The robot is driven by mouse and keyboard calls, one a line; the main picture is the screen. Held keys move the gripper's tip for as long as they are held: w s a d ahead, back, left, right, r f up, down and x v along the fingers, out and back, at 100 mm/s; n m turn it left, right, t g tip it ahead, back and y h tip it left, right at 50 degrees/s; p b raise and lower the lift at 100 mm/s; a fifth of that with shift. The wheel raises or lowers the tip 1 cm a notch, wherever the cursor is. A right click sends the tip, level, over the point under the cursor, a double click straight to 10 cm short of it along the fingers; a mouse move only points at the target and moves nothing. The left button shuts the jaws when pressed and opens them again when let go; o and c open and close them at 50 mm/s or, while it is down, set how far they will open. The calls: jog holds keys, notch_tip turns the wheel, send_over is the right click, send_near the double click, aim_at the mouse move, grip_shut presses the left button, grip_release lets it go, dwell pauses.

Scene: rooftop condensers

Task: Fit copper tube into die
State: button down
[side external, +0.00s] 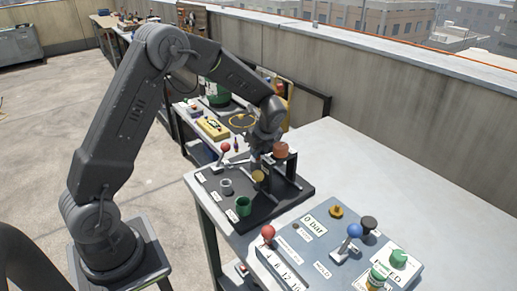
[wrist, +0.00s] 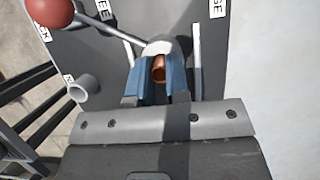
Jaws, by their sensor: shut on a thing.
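In the wrist view my gripper (wrist: 161,80) has its two blue fingers shut on a copper tube (wrist: 158,70). The tube's open end shows between the fingers. A pale rounded part (wrist: 162,47), which may be the die, lies just beyond the tube; I cannot tell whether they touch. In the side external view my gripper (side external: 257,163) is low over the black fixture plate (side external: 215,200), next to a brass-coloured piece (side external: 258,176) and a brown round part (side external: 281,149) on a post. The tube cannot be made out there.
A red-knobbed lever (wrist: 50,10) is at upper left in the wrist view. A grey ring (side external: 226,186) and a green cup (side external: 243,206) stand on the plate. A control panel (side external: 325,245) with knobs is in front. The table's right side (side external: 400,165) is clear.

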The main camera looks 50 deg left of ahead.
jog(key=shift+f, duration=0.2)
jog(key=c, duration=1)
grip_release()
jog(key=shift+c, duration=0.2)
notch_tip(320, 180, up, 4)
jog(key=shift+r, duration=0.25)
jog(key=s+a+r, duration=0.4)
jog(key=s+a, duration=0.1)
jog(key=s+a+r, duration=0.2)
jog(key=s+a, duration=0.1)
jog(key=shift+s+a+r, duration=0.1)
jog(key=shift+a+r, duration=0.1)
jog(key=shift+r, duration=0.05)
